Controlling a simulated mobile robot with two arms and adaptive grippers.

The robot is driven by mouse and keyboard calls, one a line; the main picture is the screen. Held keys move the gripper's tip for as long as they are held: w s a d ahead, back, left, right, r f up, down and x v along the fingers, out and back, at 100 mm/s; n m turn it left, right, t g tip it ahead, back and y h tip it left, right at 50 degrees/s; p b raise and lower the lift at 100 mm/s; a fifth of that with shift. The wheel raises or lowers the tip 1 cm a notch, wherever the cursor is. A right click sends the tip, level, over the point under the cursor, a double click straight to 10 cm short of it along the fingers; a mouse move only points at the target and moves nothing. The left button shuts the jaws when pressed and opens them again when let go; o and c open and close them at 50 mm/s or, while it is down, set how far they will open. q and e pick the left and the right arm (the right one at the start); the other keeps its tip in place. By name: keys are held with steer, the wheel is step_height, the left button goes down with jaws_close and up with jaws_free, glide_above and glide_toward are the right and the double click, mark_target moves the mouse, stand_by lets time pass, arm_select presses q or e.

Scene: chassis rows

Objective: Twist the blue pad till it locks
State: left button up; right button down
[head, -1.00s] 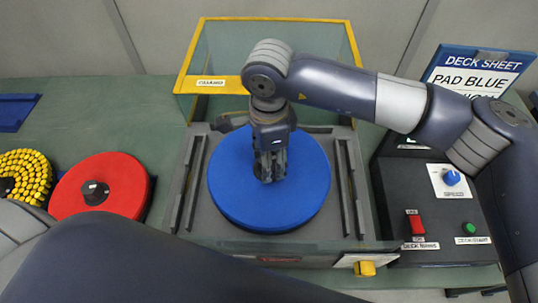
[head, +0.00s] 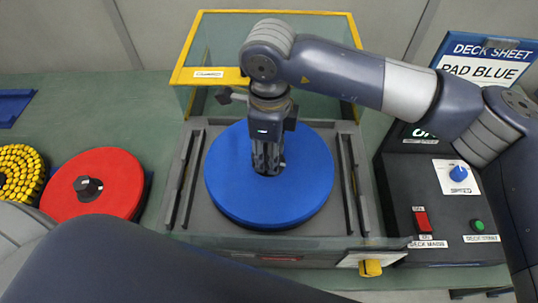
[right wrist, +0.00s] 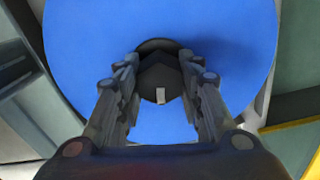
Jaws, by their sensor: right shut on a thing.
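The round blue pad (head: 302,190) lies flat in the grey deck tray (head: 180,222) of the machine. My right gripper (head: 267,170) points straight down at the pad's middle. In the right wrist view its fingers (right wrist: 160,100) are shut on the dark hub (right wrist: 160,72) at the centre of the blue pad (right wrist: 90,60). The hub has a small light mark on it. In the head view the gripper hides the hub. My left arm crosses the lower left of the head view, and its gripper is out of view.
A raised clear guard with a yellow frame (head: 183,75) stands behind the tray. A red pad (head: 115,175) and a yellow studded pad (head: 18,172) lie at left. At right are a control box (head: 400,190) with knob and switches, and a sign (head: 485,68).

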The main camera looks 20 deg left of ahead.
steer(key=m+b, duration=0.1)
steer(key=m, duration=0.1)
steer(key=m+b, duration=0.1)
steer(key=m, duration=0.1)
steer(key=m+b, duration=0.1)
steer(key=shift+f+m, duration=0.25)
steer(key=shift+m, duration=0.15)
steer(key=c, duration=1)
jaws_free()
steer(key=shift+r, duration=0.2)
steer(key=shift+r, duration=0.1)
step_height(320, 180, up, 12)
